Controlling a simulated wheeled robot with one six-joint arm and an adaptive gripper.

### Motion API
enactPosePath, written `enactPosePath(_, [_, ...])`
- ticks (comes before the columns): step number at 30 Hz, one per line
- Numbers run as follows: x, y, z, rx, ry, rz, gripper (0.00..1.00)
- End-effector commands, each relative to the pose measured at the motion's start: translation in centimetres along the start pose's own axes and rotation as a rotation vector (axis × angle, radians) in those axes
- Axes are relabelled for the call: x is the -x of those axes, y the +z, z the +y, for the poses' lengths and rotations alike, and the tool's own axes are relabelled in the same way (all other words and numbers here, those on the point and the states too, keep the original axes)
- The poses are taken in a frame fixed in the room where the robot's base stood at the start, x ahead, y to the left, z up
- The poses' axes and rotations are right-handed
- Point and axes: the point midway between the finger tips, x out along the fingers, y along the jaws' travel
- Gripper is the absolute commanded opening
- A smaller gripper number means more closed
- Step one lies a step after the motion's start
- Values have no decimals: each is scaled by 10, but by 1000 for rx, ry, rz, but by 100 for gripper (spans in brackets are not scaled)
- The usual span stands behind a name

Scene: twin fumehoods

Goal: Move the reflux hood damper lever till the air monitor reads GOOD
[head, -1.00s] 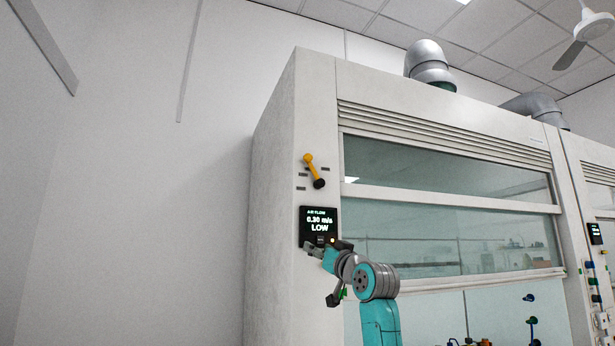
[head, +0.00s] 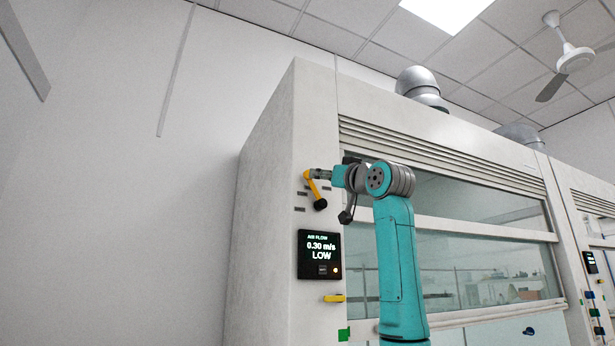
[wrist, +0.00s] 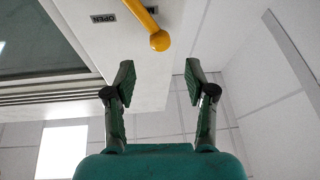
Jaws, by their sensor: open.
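The yellow damper lever (head: 311,187) is on the front post of the near hood, tilted with its knob up and left of its black pivot (head: 320,204). Its knob (wrist: 159,41) shows in the wrist view just beyond my fingertips, roughly centred between them. My gripper (wrist: 158,75) is open and empty. In the head view my gripper (head: 318,173) is beside the lever's top end and partly covers it; contact cannot be told. The air monitor (head: 319,254) below the lever reads 0.30 m/s LOW.
Small dark label plates, one reading OPEN (wrist: 104,18), lie beside the lever. A yellow handle (head: 334,298) sticks out below the monitor. The hood's glass sash (head: 470,250) is behind my arm. A second hood (head: 590,215) stands at the right. Left of the hood is bare wall.

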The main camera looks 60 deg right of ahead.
Motion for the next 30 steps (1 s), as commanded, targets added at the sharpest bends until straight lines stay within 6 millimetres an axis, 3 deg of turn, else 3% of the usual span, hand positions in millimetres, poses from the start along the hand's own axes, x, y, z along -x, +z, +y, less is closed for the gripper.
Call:
enactPosePath(9, [-53,0,0,-2,0,-2,55])
enactPosePath(15, [-75,0,0,-1,0,-1,55])
enactPosePath(30, [-85,0,0,0,1,0,52])
